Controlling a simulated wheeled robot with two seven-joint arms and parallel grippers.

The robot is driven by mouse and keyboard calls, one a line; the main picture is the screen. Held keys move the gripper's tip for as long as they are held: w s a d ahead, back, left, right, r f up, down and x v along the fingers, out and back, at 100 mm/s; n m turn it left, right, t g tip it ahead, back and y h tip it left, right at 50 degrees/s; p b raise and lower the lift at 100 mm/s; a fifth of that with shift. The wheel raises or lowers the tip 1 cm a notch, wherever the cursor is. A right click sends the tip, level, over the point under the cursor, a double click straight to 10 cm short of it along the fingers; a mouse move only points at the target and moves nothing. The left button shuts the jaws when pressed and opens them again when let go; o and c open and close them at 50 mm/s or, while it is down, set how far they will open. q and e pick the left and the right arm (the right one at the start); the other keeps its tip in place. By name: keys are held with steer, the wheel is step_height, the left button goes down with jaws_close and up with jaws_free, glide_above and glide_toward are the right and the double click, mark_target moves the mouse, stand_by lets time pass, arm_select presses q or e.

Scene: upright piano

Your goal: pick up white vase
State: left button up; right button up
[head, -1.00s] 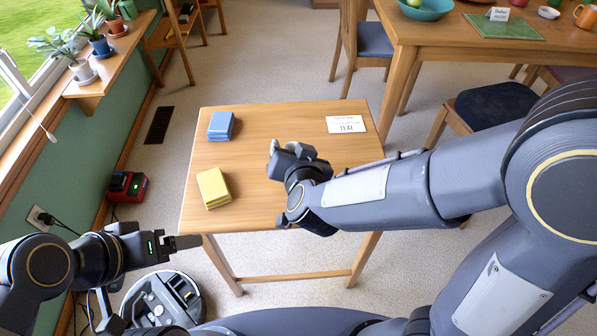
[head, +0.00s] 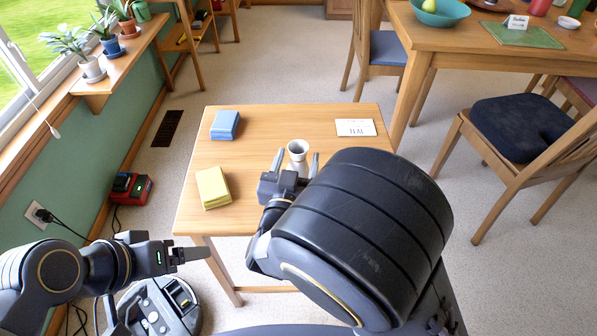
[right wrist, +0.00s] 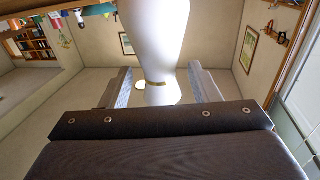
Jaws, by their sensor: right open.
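The white vase (head: 298,150) stands on the small wooden table (head: 265,122), with its open mouth showing in the head view. My right gripper (head: 296,162) is open, with one finger on each side of the vase. In the right wrist view the vase (right wrist: 155,38) fills the upper middle, between the two fingers (right wrist: 160,86), and gaps show beside its narrow part with a gold band. My right arm hides the lower vase in the head view. My left gripper (head: 190,254) is off the table's left front corner, seen side-on; its opening cannot be told.
A blue stack (head: 225,124), a yellow stack (head: 213,187) and a white card (head: 355,127) lie on the small table. A larger table (head: 480,45) and a chair (head: 515,130) stand right. A windowsill with plants (head: 92,68) is at left.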

steer(key=w, duration=0.3)
steer(key=shift+w+d+f, duration=0.1)
steer(key=shift+w+d, duration=0.25)
jaws_close()
